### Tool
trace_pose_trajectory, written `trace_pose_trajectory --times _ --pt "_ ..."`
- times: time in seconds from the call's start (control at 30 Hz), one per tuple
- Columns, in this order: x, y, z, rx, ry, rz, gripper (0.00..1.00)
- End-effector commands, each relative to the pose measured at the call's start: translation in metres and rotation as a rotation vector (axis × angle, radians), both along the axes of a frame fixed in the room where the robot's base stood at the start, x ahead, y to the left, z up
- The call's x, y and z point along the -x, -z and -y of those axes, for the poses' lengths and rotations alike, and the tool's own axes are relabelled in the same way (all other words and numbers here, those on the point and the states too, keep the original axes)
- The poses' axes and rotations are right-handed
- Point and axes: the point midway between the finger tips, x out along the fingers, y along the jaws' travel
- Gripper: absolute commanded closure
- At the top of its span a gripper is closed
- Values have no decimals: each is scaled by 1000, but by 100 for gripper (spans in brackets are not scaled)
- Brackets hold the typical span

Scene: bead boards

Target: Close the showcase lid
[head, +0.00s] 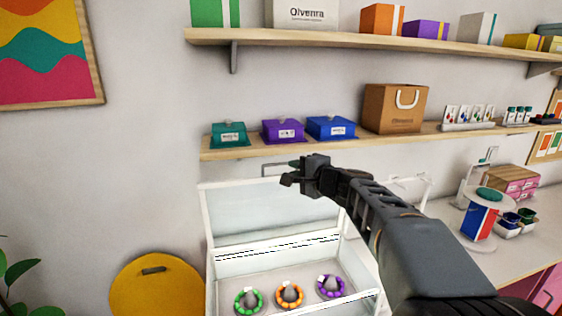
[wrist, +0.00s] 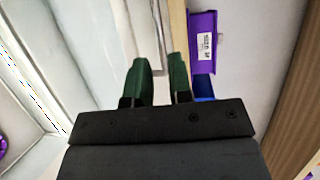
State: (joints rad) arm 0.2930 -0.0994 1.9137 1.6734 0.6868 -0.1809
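The showcase (head: 211,285) is a white-framed clear box below my arm, with several bead rings on stands inside, including a green one (head: 248,300). Its clear lid (head: 255,212) stands raised at the back, tilted up toward the wall. A thin grey handle (head: 264,170) sits at the lid's top edge. My gripper (head: 288,174) is at this handle, beside its right part. In the wrist view, my two green fingertips (wrist: 158,66) are apart, with the grey handle bar (wrist: 158,30) just ahead of the gap. I cannot tell whether they touch it.
A wooden shelf (head: 220,153) just above the lid holds teal, purple and blue boxes and a brown bag (head: 394,108). A counter (head: 510,253) at right carries a striped stand and small pots. A yellow round object (head: 157,290) is at lower left.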

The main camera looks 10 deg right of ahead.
Motion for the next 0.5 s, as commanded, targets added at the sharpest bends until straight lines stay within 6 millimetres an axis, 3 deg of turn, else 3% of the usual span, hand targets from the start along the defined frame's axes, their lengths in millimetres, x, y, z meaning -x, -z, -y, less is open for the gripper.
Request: trace_pose_trajectory --times 0.2,0.5 --pt "-35 3 -16 -1 -3 -3 80" --pt "-59 8 -25 0 0 -1 80"
